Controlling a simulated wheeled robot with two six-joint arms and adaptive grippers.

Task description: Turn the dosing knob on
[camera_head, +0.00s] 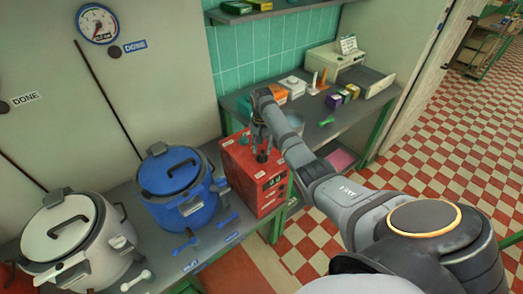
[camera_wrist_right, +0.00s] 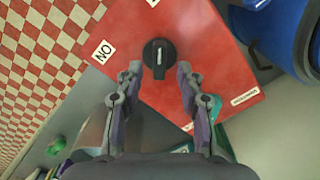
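A red dosing box (camera_head: 266,192) stands on the bench beside the blue kettle, with a small display on its front. Its black round knob (camera_wrist_right: 159,52) shows on the red top in the right wrist view, with a pale pointer line running up and down the picture. A white label reading NO, or ON upside down, lies left of the knob. My right gripper (camera_wrist_right: 160,74) is open, its two fingers apart at the near side of the knob; contact cannot be told. In the head view my right gripper (camera_head: 261,150) points down over the box top and partly hides the knob. My left gripper is not in view.
A blue kettle (camera_head: 181,202) and a white kettle (camera_head: 75,235) stand left of the box. Blue and white spoon-like tools lie in front of them. A gauge (camera_head: 98,23) hangs on the wall. Small boxes and a scale-like machine (camera_head: 350,76) occupy the bench behind.

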